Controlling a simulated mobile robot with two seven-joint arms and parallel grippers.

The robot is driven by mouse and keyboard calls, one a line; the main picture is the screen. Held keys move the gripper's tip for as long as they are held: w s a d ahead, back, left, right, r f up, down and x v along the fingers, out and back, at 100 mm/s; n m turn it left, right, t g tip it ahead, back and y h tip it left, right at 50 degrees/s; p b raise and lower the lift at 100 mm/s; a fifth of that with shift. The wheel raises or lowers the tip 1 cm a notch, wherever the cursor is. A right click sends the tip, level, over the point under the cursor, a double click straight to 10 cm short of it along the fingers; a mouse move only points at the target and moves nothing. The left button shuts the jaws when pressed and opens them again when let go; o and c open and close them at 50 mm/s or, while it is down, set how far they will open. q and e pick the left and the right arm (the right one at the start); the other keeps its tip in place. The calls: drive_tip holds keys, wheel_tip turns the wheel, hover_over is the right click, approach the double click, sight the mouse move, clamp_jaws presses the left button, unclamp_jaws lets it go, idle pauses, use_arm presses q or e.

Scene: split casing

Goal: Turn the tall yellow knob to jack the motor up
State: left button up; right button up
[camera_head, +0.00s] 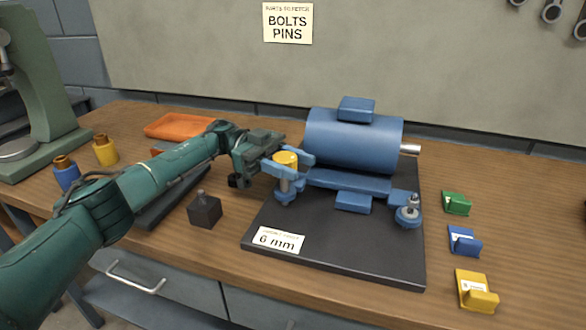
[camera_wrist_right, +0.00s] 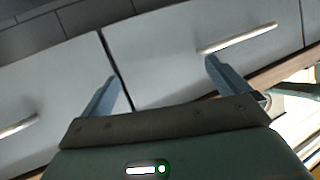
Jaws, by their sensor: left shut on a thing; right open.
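The blue motor (camera_head: 352,140) with a silver shaft at its right end sits on a dark base plate (camera_head: 350,262) on the bench. The tall yellow knob (camera_head: 285,158) stands at the motor's left front foot, on a grey post. My left gripper (camera_head: 292,162) comes in from the left and is shut on the yellow knob, a blue finger on either side of it. Part of the knob is hidden by the fingers. My right gripper (camera_wrist_right: 165,88) shows only in the right wrist view, open and empty in front of the grey drawers.
Green (camera_head: 457,203), blue (camera_head: 464,241) and yellow (camera_head: 476,291) holders stand at the right. A dark block (camera_head: 204,210) lies left of the plate. An orange tray (camera_head: 178,127) and blue (camera_head: 66,174) and yellow (camera_head: 105,150) bottles stand farther left. A "6 mm" label (camera_head: 278,240) lies on the plate.

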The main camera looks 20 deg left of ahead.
use_arm(q)
drive_tip(key=shift+s+f, duration=0.15)
drive_tip(key=shift+f, duration=0.1)
idle(0.7)
drive_tip(key=o, duration=0.7)
drive_tip(key=shift+c, duration=0.2)
drive_tip(key=o, duration=0.3)
drive_tip(key=shift+r, duration=0.15)
drive_tip(key=shift+r, duration=0.1)
